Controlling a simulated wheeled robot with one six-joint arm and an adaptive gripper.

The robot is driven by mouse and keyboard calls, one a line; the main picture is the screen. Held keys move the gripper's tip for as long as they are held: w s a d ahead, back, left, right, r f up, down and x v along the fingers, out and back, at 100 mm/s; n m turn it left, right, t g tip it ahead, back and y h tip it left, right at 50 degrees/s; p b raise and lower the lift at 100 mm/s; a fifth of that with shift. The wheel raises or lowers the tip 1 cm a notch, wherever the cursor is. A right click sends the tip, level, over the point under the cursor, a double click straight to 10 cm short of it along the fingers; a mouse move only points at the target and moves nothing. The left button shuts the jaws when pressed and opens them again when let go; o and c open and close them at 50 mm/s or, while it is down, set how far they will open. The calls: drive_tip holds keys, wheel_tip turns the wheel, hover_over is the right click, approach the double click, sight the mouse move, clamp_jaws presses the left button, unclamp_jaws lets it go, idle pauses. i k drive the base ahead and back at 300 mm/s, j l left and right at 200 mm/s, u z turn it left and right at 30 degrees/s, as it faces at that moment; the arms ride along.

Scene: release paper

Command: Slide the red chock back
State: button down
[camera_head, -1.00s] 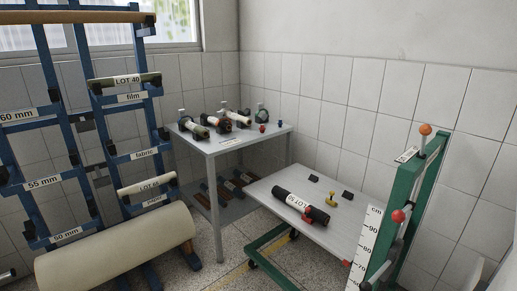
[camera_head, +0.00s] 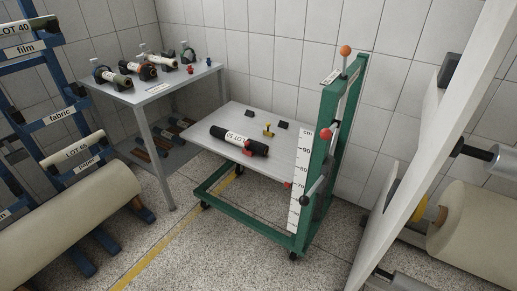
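A small red chock (camera_head: 248,153) sits on the grey top of the green lift cart (camera_head: 205,141). It is at the front side of a dark roll (camera_head: 229,136) with a white label, close against it or touching; I cannot tell which. A yellow piece (camera_head: 268,130) stands behind the roll, with two black blocks (camera_head: 249,114) (camera_head: 283,125) farther back. Another small red part (camera_head: 287,185) shows at the cart top's front edge. My gripper is not in view.
A green post with a centimetre scale (camera_head: 301,180) rises at the cart's right. A grey table (camera_head: 155,95) with rolls stands behind left, and a blue rack (camera_head: 60,118) at far left. A white frame and large pale roll (camera_head: 480,232) are at right. Floor in front is open.

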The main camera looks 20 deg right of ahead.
sight(247, 152)
drive_tip(key=i+j+z, duration=0.2)
drive_tip(key=i+j, duration=0.2)
drive_tip(key=i, duration=0.3)
drive_tip(key=i+j+z, duration=0.25)
drive_tip(key=i+j, duration=0.25)
drive_tip(key=i, duration=0.15)
drive_tip(key=j+z, duration=0.1)
drive_tip(key=j, duration=0.15)
drive_tip(key=i, duration=0.05)
